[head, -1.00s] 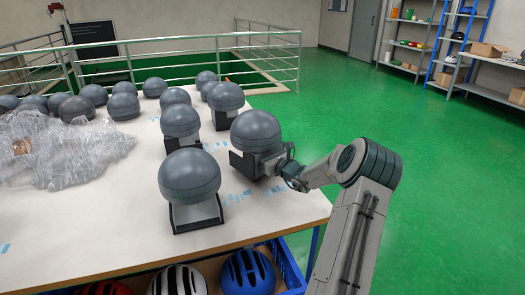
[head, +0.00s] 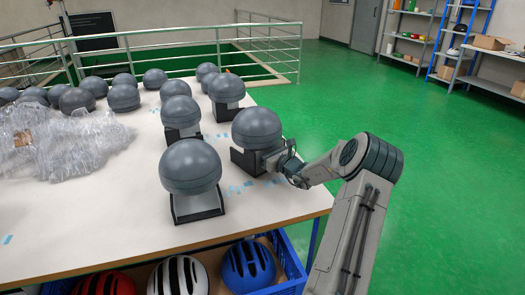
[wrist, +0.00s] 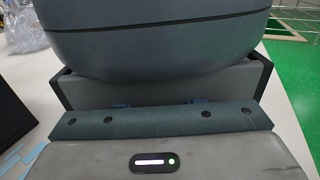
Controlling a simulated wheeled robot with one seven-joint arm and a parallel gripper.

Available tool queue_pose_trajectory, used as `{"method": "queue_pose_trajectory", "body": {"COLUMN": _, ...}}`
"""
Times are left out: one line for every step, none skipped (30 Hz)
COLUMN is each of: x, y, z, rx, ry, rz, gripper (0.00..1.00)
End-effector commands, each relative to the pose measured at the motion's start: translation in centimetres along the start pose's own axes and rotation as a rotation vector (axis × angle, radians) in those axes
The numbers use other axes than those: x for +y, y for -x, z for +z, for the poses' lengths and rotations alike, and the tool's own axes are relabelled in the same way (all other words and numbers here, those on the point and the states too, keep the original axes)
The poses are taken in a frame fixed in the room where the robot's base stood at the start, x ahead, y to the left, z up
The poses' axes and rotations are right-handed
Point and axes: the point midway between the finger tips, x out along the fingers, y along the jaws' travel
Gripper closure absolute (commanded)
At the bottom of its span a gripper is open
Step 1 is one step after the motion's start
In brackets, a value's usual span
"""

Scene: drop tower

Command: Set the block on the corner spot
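The block is a grey dome (head: 257,128) on a squared base with dark sides, near the table's right edge. My gripper (head: 270,162) is at its right side, and its fingers seem shut on the base. In the wrist view the dome (wrist: 155,35) fills the top, and the grey base (wrist: 165,92) stands between dark plates, close against my gripper's palm. I cannot tell whether the base touches the table. Pale blue tape marks (head: 236,190) lie on the white table (head: 120,225) near the front right corner. No corner spot stands out clearly.
A like domed block (head: 190,165) stands close at front left, and two more (head: 181,115) (head: 226,90) stand behind. Several grey domes and crumpled clear plastic (head: 60,145) lie at left. A blue crate (head: 292,270) with helmets is below the table. Green floor is open at right.

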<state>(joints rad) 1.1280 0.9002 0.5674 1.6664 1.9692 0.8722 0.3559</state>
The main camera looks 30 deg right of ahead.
Motion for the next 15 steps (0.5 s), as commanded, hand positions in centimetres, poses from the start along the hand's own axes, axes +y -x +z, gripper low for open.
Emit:
{"method": "queue_pose_trajectory", "body": {"x": -0.2, "y": 0.8, "z": 0.0, "rx": 0.002, "ry": 0.001, "rz": -0.004, "gripper": 0.66}}
{"method": "queue_pose_trajectory", "body": {"x": -0.2, "y": 1.3, "z": 0.0, "rx": 0.002, "ry": 0.0, "rz": -0.003, "gripper": 0.66}}
{"method": "queue_pose_trajectory", "body": {"x": -0.1, "y": 2.1, "z": 0.0, "rx": 0.002, "ry": 0.0, "rz": -0.004, "gripper": 0.66}}
{"method": "queue_pose_trajectory", "body": {"x": -0.2, "y": 2.7, "z": -0.1, "rx": 0.003, "ry": 0.0, "rz": -0.004, "gripper": 0.66}}
{"method": "queue_pose_trajectory", "body": {"x": -0.2, "y": 3.4, "z": 0.0, "rx": 0.002, "ry": 0.001, "rz": -0.005, "gripper": 0.66}}
{"method": "queue_pose_trajectory", "body": {"x": -0.2, "y": 4.3, "z": -0.1, "rx": 0.003, "ry": 0.001, "rz": -0.004, "gripper": 0.66}}
{"method": "queue_pose_trajectory", "body": {"x": -0.2, "y": 5.0, "z": -0.1, "rx": 0.004, "ry": 0.001, "rz": -0.004, "gripper": 0.66}}
{"method": "queue_pose_trajectory", "body": {"x": -0.1, "y": 5.7, "z": 0.0, "rx": 0.003, "ry": 0.001, "rz": -0.004, "gripper": 0.66}}
{"method": "queue_pose_trajectory", "body": {"x": -0.1, "y": 6.5, "z": 0.0, "rx": 0.003, "ry": 0.0, "rz": -0.004, "gripper": 0.66}}
{"method": "queue_pose_trajectory", "body": {"x": -0.2, "y": 7.2, "z": 0.0, "rx": 0.002, "ry": 0.0, "rz": -0.004, "gripper": 0.66}}
{"method": "queue_pose_trajectory", "body": {"x": -0.1, "y": 7.8, "z": 0.0, "rx": 0.002, "ry": 0.0, "rz": -0.004, "gripper": 0.66}}
{"method": "queue_pose_trajectory", "body": {"x": -0.1, "y": 8.5, "z": 0.0, "rx": 0.003, "ry": 0.0, "rz": -0.003, "gripper": 0.66}}
{"method": "queue_pose_trajectory", "body": {"x": -0.1, "y": 9.0, "z": 0.0, "rx": 0.002, "ry": 0.001, "rz": -0.003, "gripper": 0.66}}
{"method": "queue_pose_trajectory", "body": {"x": -0.1, "y": 9.5, "z": -0.1, "rx": 0.002, "ry": 0.0, "rz": -0.003, "gripper": 0.66}}
{"method": "queue_pose_trajectory", "body": {"x": -0.1, "y": 10.0, "z": -0.1, "rx": 0.003, "ry": 0.0, "rz": -0.003, "gripper": 0.66}}
